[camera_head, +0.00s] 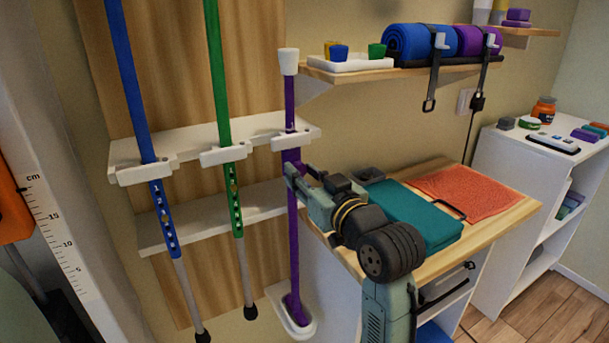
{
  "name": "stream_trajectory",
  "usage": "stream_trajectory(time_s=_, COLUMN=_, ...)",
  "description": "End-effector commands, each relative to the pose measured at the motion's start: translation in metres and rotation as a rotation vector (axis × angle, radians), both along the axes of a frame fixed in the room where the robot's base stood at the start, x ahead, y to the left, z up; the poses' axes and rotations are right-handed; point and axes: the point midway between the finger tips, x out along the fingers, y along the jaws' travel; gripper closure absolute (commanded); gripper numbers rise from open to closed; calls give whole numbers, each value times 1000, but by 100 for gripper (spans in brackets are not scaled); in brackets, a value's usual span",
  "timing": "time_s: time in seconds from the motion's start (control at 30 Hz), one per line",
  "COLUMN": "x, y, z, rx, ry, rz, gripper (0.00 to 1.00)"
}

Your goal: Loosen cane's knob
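A purple cane (290,105) stands upright in the white wall rack, with a white cap (289,62) on top and its foot in a white oval base (292,318). A thicker purple collar (291,156) sits on its shaft just below the rack clip. My gripper (293,176) is at the cane just below this collar, reaching in from the right. Its fingers overlap the shaft in the picture. A purple part shows by the fingers, perhaps the knob, but it is mostly hidden. I cannot tell whether the fingers are shut on it.
A blue cane (131,80) and a green cane (218,75) hang to the left in white rack clips. A wooden-topped cabinet (490,235) with a teal folded mat (415,215) stands behind my arm. A wall shelf (350,75) with rolled mats is above.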

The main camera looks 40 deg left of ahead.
Motion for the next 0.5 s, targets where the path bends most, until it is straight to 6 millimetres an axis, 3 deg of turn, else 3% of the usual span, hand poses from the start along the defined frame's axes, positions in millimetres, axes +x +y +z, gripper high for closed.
stream_trajectory(time_s=0.37, x=0, y=0, z=0, rx=0, ry=0, rz=0, gripper=99)
stream_trajectory(time_s=0.5, x=0, y=0, z=0, rx=-2, ry=-4, rz=1, gripper=100)
